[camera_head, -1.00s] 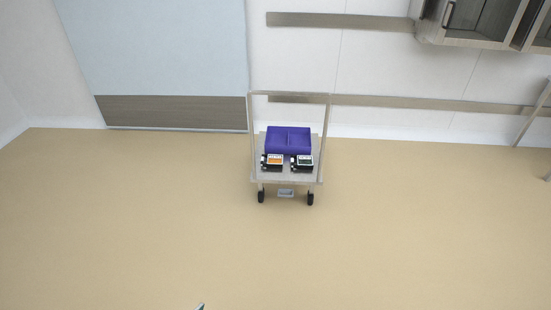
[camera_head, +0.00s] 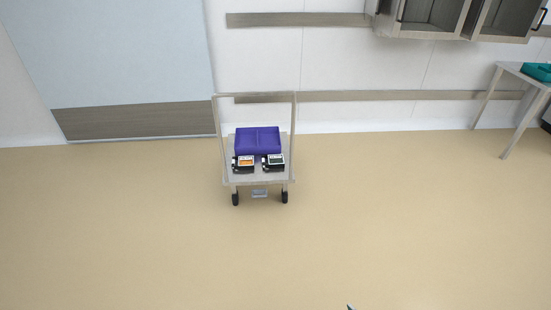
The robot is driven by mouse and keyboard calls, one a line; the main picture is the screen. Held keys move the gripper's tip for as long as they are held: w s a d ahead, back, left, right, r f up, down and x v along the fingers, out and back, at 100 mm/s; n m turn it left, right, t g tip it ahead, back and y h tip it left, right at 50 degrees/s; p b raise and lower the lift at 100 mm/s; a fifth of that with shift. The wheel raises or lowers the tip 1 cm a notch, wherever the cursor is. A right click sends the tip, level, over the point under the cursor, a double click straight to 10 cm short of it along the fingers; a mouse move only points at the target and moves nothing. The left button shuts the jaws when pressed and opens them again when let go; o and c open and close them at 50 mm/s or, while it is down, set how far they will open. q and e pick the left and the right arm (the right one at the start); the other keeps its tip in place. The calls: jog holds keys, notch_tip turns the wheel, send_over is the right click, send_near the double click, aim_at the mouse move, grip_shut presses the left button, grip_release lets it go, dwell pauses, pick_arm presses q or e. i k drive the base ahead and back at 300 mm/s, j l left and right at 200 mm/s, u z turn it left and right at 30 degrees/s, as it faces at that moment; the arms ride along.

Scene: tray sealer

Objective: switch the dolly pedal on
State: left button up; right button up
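The dolly (camera_head: 231,179) stands on the floor near the back wall, with a tall handle frame at its back and black wheels below. The pedal (camera_head: 260,193) is a small grey piece low at the front, between the two front wheels. Its on or off position is too small to tell. On the dolly are a purple bin (camera_head: 257,140), a box with an orange label (camera_head: 244,164) and a box with a green and white label (camera_head: 274,162). Only a small dark tip shows at the bottom edge; I cannot tell which part of me it is.
The floor (camera_head: 200,245) between me and the dolly is clear. A table (camera_head: 508,68) with a teal item (camera_head: 538,72) stands at the right. A wall cabinet (camera_head: 432,15) hangs at the upper right. A light blue panel (camera_head: 110,55) covers the left of the wall.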

aim_at(254, 191)
jog(key=i+z, duration=0.2)
jog(key=i, duration=0.2)
jog(key=i+j+z, duration=0.15)
jog(key=i, duration=0.2)
jog(key=i+j+z, duration=0.2)
jog(key=i+j, duration=0.05)
jog(key=i, duration=0.1)
